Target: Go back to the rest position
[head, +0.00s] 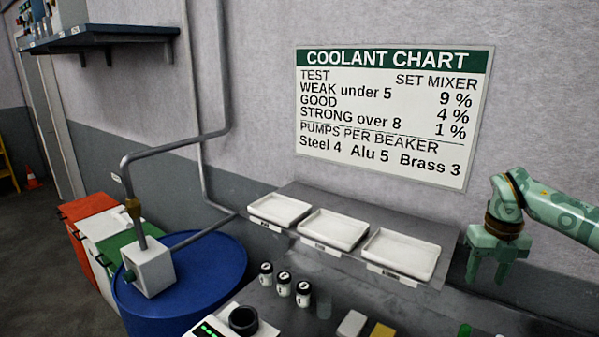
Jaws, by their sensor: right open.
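My right gripper (488,273) hangs at the right side of the head view, with its fingers pointing down. It is open and nothing shows between its fingers. It is to the right of the rightmost white tray (400,254), in front of the wall and above the bench. My right arm comes in from the right edge. My left gripper is not in view.
White trays stand on a raised grey shelf (455,255). A blue drum (190,300) with a pump stands left. A coolant chart (390,115) hangs on the wall.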

